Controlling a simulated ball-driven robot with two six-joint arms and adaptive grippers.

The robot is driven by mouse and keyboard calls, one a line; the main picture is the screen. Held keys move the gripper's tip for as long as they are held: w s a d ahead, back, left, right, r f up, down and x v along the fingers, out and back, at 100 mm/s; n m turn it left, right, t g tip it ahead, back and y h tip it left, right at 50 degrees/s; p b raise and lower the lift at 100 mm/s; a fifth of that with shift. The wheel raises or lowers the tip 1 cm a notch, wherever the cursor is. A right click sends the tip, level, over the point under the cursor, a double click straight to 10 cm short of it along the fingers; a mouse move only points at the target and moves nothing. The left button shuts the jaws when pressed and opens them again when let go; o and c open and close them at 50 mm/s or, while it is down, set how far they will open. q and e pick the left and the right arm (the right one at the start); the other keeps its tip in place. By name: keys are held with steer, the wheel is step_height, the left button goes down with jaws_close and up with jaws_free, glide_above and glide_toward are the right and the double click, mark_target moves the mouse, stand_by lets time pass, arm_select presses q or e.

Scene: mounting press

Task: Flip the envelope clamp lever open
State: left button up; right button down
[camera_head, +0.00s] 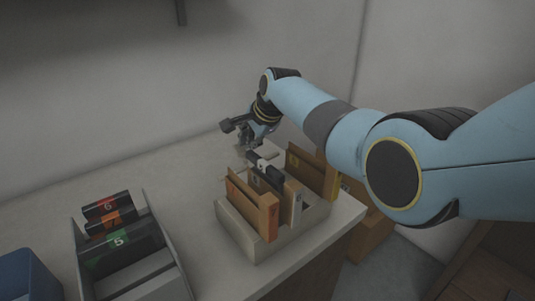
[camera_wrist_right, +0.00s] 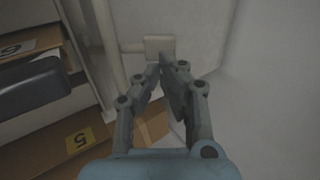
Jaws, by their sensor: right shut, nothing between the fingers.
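A pale beige block on a thin bar, which looks like the clamp lever (camera_wrist_right: 160,46), shows at the top middle of the right wrist view. My right gripper (camera_wrist_right: 164,68) is shut and empty, with its fingertips at the lower edge of this block. I cannot tell whether they touch. In the head view the right gripper (camera_head: 243,143) is behind the beige holder (camera_head: 236,235) of upright folders, and the lever is hard to make out there. My left gripper is not in view.
The holder has an orange folder (camera_head: 251,206) and other folders upright in it, close to my right gripper. A grey rack (camera_head: 160,229) with dark binders and a blue bin (camera_head: 25,276) stand at left. The counter (camera_head: 180,170) between is clear. A wall is behind.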

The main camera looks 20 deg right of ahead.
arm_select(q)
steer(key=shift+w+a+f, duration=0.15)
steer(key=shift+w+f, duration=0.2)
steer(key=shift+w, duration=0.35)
arm_select(e)
steer(key=shift+w+a+f, duration=0.15)
steer(key=shift+w, duration=0.25)
steer(key=shift+w+a+f, duration=0.15)
steer(key=shift+w, duration=0.2)
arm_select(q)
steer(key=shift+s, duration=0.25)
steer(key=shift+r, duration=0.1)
